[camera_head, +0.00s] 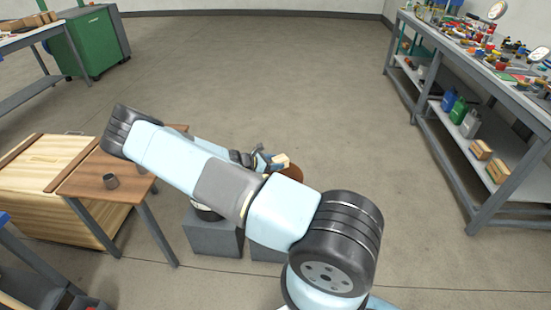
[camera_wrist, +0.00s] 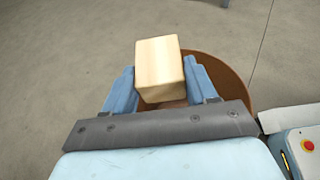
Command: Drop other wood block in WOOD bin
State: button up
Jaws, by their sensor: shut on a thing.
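My gripper (camera_head: 270,160) is shut on a pale wood block (camera_head: 281,161). In the wrist view the block (camera_wrist: 160,68) sits between the two blue fingers (camera_wrist: 160,85), tilted slightly. A round brown thing, apparently a bin (camera_wrist: 232,72), lies behind and below the block in the wrist view. Its brown edge also shows in the head view (camera_head: 293,173), just beyond my arm. The block appears above it, but the height gap cannot be told. No WOOD label is readable, and my arm and gripper hide most of the round thing.
Grey blocks (camera_head: 212,238) stand below my arm. A long workbench (camera_head: 480,75) with tools and bottles runs along the right. A white unit with a red button (camera_wrist: 308,145) is at lower right. The middle floor is clear.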

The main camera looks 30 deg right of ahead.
jog(key=shift+f, duration=0.7)
jog(key=o, duration=1.2)
jog(key=shift+c, duration=0.2)
jog(key=v, duration=1.3)
jog(key=shift+a+r, duration=0.15)
jog(key=shift+a, duration=0.2)
